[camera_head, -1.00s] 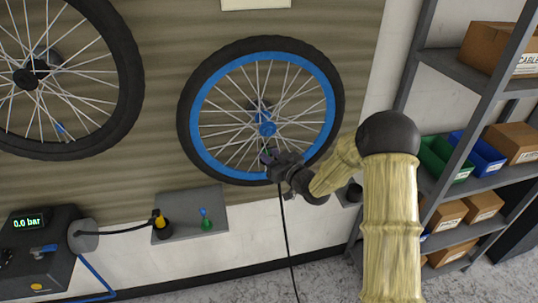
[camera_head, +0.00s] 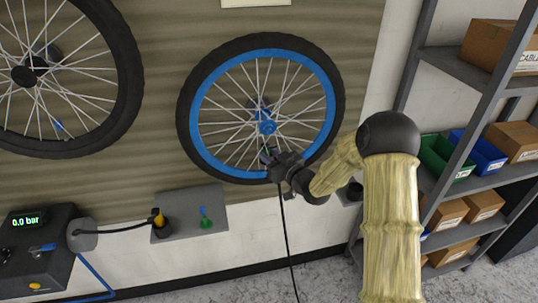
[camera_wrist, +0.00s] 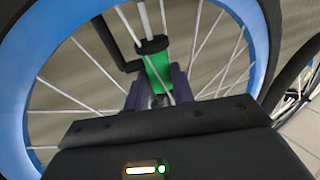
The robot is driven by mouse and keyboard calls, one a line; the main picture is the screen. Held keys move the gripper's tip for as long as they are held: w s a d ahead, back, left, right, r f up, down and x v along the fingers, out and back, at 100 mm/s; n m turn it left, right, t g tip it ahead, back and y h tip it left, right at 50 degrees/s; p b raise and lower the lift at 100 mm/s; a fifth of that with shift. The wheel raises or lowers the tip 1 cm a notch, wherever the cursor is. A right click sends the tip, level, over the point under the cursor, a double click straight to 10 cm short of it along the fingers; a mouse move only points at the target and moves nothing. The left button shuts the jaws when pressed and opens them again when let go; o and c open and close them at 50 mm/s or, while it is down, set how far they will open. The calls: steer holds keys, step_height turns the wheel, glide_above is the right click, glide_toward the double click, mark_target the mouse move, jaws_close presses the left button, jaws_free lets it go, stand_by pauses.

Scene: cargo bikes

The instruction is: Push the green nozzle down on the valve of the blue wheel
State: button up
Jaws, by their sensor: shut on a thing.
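The blue wheel (camera_head: 195,115) hangs on the wall panel; its blue rim (camera_wrist: 14,95) and spokes fill much of the wrist view. My gripper (camera_head: 268,156) is inside the rim, below the blue hub. In the wrist view my gripper (camera_wrist: 158,92) is shut on the green nozzle (camera_wrist: 160,72), which is tilted among the spokes. A black collar with a bent black arm sits at the nozzle's far end. A black hose (camera_head: 287,235) hangs down from my gripper. The valve cannot be made out clearly, so I cannot tell whether the nozzle touches it.
A second, black wheel (camera_head: 128,75) hangs at the left. Below are a pump unit (camera_head: 35,265) reading 0.0 bar and a small grey shelf (camera_head: 190,230) with a yellow nozzle (camera_head: 158,218) and a green-and-blue piece (camera_head: 206,219). A storage rack (camera_head: 465,70) stands at the right.

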steer(key=o, duration=1)
steer(key=shift+o, duration=0.4)
steer(key=shift+s+d, duration=0.1)
steer(key=b+v, duration=0.1)
steer(key=v, duration=0.8)
steer(key=shift+s+d+b, duration=0.25)
steer(key=shift+s+b, duration=0.05)
steer(key=shift+b, duration=0.05)
